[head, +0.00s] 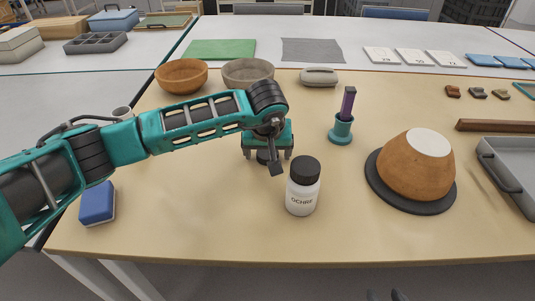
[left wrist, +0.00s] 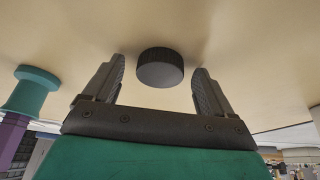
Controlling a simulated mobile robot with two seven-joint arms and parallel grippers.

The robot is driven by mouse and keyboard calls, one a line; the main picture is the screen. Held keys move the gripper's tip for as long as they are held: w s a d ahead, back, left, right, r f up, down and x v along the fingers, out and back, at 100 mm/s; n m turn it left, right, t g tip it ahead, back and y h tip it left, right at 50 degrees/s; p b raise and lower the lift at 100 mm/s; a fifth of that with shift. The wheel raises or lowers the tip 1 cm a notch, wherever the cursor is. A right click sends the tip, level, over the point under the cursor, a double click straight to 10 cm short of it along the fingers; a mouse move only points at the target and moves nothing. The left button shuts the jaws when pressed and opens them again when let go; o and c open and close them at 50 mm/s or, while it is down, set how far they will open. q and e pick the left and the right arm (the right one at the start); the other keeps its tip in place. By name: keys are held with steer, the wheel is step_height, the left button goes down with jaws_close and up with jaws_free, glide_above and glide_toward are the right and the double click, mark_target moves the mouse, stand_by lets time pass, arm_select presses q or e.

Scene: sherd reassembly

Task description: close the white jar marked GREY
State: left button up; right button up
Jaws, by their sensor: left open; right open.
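A white jar (head: 302,196) with a black lid stands upright at the front middle in the head view; its label reads OCHRE. No label reading GREY shows. My left gripper (head: 267,156) is open and points down behind the OCHRE jar.
A teal stand with a purple handle (head: 343,125) and an orange-brown bowl (head: 416,165) upside down on a dark disc are to the right. A blue block (head: 97,204) lies front left. Two bowls (head: 181,76) stand behind.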

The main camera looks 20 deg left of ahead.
mark_target(267, 155)
arm_select(q)
steer(key=shift+c, duration=0.2)
steer(key=c, duration=1.1)
step_height(267, 155, up, 20)
steer(key=p, duration=0.2)
steer(key=shift+p, duration=0.4)
